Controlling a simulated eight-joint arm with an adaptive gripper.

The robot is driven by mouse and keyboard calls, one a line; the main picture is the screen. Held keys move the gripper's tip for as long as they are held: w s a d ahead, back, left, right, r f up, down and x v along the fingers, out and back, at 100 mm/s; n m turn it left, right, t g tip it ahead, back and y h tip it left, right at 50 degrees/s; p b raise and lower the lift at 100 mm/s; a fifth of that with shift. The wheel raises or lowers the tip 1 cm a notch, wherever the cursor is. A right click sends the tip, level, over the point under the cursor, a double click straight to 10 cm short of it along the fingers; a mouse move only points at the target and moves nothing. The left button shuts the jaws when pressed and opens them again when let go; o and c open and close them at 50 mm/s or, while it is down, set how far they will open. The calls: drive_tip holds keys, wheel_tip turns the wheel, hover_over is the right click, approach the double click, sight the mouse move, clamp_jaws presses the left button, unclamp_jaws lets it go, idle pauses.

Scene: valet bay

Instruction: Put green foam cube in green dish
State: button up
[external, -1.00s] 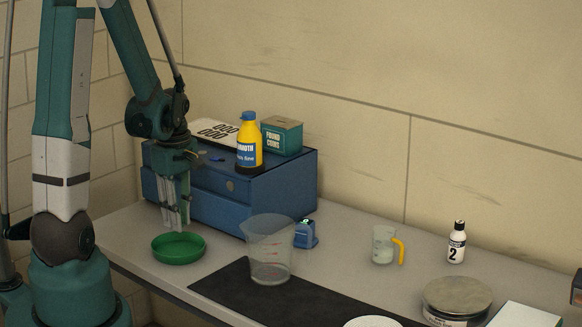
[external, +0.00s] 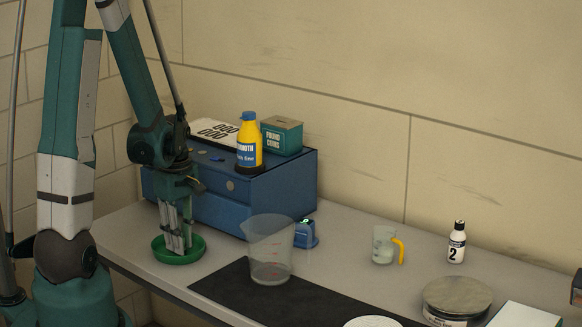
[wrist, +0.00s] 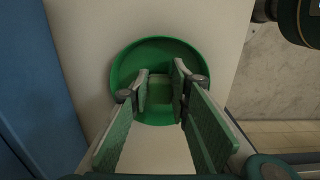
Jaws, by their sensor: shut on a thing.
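The green dish (external: 190,256) sits on the worktop in front of the blue drawer cabinet, and it also shows in the wrist view (wrist: 150,55). My gripper (external: 178,247) points down with its fingertips inside the dish's outline, at or just above its floor. In the wrist view my gripper (wrist: 160,88) is shut on the green foam cube (wrist: 160,92), which shows between the fingertips over the dish. The cube is hidden by the fingers in the external view. I cannot tell whether it touches the dish floor.
The blue drawer cabinet (external: 290,190) stands close behind the dish, with a yellow bottle (external: 249,145) and a green coin box (external: 282,136) on top. A clear measuring jug (external: 270,252) stands right of the dish on a black mat (external: 225,284). The worktop's front edge is near.

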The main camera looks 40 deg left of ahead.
drive_tip(key=o, duration=0.8)
drive_tip(key=shift+c, duration=0.2)
drive_tip(key=shift+r, duration=0.1)
drive_tip(key=shift+r+p, duration=2.05)
drive_tip(key=shift+r, duration=1.35)
drive_tip(key=shift+d+r, duration=0.1)
